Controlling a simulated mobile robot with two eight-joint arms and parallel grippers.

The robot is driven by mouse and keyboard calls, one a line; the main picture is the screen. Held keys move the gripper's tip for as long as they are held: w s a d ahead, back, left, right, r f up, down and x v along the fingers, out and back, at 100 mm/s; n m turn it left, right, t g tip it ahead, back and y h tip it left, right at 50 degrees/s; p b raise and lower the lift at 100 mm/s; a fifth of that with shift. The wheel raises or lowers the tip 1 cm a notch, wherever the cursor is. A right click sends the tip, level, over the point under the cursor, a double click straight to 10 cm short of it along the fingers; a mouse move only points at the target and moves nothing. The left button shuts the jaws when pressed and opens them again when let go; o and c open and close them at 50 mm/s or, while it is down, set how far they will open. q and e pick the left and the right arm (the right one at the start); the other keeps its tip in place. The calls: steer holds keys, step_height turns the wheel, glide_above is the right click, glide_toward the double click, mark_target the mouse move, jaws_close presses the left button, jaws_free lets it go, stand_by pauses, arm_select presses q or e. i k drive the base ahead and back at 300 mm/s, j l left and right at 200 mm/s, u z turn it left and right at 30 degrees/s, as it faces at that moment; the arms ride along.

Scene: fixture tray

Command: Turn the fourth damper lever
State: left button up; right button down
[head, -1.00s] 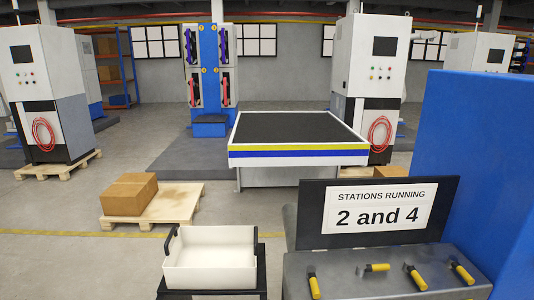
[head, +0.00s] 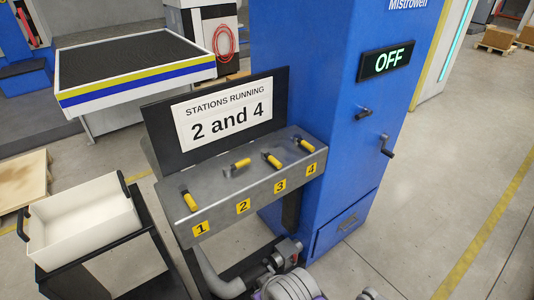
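The fourth damper lever (head: 306,145) has a yellow grip and sits at the right end of the grey lever box, above the yellow label 4 (head: 311,169). Its grip slants toward the front right. The third lever (head: 273,161) slants much the same way. The second lever (head: 239,164) lies across, along the box. The first lever (head: 188,202) points toward the front. The black board (head: 276,99) behind them carries a sign (head: 227,118) reading "STATIONS RUNNING 2 and 4". Neither gripper is clearly visible; grey and purple parts at the bottom edge show no fingertips.
A tall blue cabinet (head: 325,80) stands right behind the lever box, with an "OFF" display (head: 386,60) and two black cranks. A white bin (head: 80,236) sits on a black stand at left. A grey pipe (head: 218,283) runs below the box. Open floor lies right.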

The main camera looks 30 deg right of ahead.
mark_target(298, 139)
steer(key=l+z, duration=0.15)
steer(key=z, duration=1.3)
